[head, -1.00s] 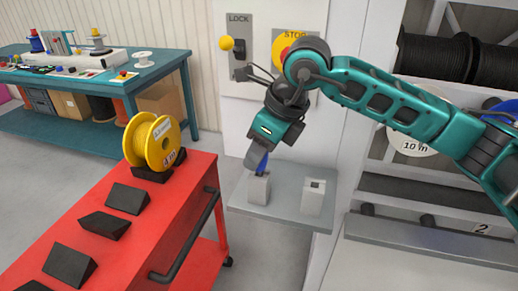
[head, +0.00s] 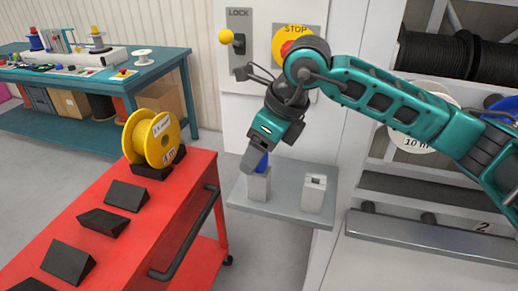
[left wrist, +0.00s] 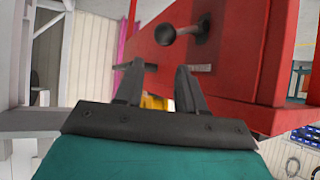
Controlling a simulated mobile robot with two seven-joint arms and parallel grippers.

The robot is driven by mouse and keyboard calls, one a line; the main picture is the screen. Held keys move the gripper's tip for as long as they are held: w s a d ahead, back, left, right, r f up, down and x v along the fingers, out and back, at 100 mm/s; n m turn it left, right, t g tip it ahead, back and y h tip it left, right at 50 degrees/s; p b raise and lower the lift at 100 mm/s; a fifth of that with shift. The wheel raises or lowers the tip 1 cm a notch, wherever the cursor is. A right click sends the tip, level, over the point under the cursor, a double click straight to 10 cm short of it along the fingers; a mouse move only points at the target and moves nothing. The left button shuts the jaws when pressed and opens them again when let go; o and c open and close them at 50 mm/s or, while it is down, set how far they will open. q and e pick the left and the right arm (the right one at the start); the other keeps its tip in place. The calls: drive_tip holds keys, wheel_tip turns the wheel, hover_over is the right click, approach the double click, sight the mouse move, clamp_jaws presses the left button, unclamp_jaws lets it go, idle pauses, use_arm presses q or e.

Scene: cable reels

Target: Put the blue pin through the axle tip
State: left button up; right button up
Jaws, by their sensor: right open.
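The blue pin (head: 263,162) shows as a small blue part above the left grey holder (head: 258,185) on the grey shelf. My right gripper (head: 254,161) is open at the pin, just over that holder. Its fingers partly hide the pin, and I cannot tell whether they touch it. My left gripper (left wrist: 158,72) is open in the left wrist view, its two fingers apart with nothing held between them. I cannot make out the axle tip for certain.
A second grey holder (head: 314,193) stands to the right on the shelf (head: 285,206). The red cart (head: 165,215) carries a yellow reel (head: 140,140) and several black wedges. Black cable reels (head: 435,55) sit in the rack at right. A lock lever (head: 228,38) is on the panel.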

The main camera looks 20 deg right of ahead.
drive_tip(key=v, duration=1.3)
